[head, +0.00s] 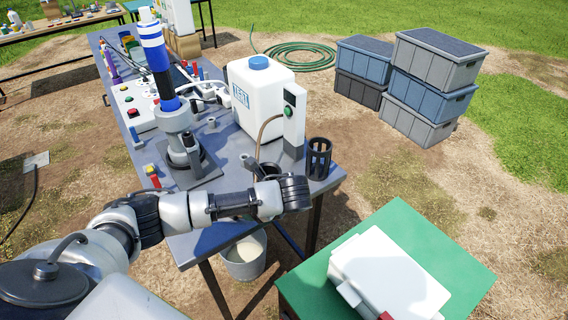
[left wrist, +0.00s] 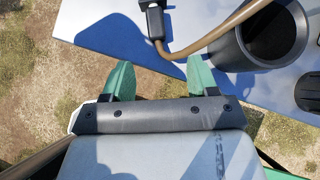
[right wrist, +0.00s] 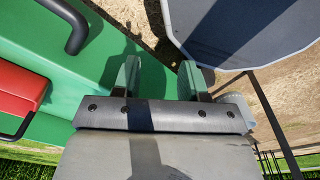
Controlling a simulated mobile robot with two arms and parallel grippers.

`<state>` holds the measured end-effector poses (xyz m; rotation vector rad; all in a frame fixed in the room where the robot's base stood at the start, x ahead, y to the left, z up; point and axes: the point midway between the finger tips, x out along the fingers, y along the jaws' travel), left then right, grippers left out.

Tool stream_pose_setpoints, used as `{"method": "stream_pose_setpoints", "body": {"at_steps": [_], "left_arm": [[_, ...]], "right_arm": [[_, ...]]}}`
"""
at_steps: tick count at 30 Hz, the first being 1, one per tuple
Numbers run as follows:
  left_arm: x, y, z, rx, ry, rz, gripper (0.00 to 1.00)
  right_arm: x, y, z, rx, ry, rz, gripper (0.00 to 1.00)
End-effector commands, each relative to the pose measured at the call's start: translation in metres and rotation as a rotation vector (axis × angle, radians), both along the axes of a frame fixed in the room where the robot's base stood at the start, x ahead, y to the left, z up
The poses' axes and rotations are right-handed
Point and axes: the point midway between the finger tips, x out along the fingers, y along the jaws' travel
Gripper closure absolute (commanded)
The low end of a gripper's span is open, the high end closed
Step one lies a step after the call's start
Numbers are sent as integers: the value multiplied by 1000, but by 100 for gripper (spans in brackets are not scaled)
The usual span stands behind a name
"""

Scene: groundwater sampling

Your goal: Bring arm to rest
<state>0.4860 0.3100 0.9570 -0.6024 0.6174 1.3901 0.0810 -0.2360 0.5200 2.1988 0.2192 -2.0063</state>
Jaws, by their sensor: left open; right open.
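My left arm reaches in from the lower left over the near end of the grey table (head: 215,235) in the head view; its fingers are hidden there. In the left wrist view my left gripper (left wrist: 160,80) shows two green fingers spread apart with nothing between them. They are close to the table edge, near a brown tube (left wrist: 215,35) and a dark round cup (left wrist: 270,40). My right gripper (right wrist: 160,80) shows only in the right wrist view, open and empty, above a green surface (right wrist: 60,50).
A white test tank (head: 262,95), a pump stand (head: 175,125) and a black mesh holder (head: 319,158) stand on the grey table. A bucket (head: 245,260) is below its edge. A green table (head: 450,265) holds a white case (head: 390,275). Stacked crates (head: 435,65) stand behind.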

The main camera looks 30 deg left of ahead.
Motion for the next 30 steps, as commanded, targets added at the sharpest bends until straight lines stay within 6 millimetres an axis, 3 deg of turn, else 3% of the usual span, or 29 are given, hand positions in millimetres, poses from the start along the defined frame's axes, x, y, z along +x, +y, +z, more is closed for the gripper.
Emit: {"method": "stream_pose_setpoints", "body": {"at_steps": [5,8,11,15,21,25,30], "left_arm": [[-1,-2,-1,-5,-2,0,41],[-9,-17,-10,-55,-19,-3,41],[-28,-49,-27,-170,-63,10,41],[-68,-104,-45,-410,-163,107,41],[-124,-149,-48,-720,-313,396,41],[-155,-154,-41,-857,-413,641,41],[-184,-143,-32,-931,-525,901,41]], "right_arm": [[0,0,0,0,0,0,57],[0,0,0,0,0,0,57],[0,0,0,0,0,0,57],[0,0,0,0,0,0,57],[0,0,0,1,0,0,57],[0,1,0,1,0,0,57],[0,1,0,1,0,0,57]]}}
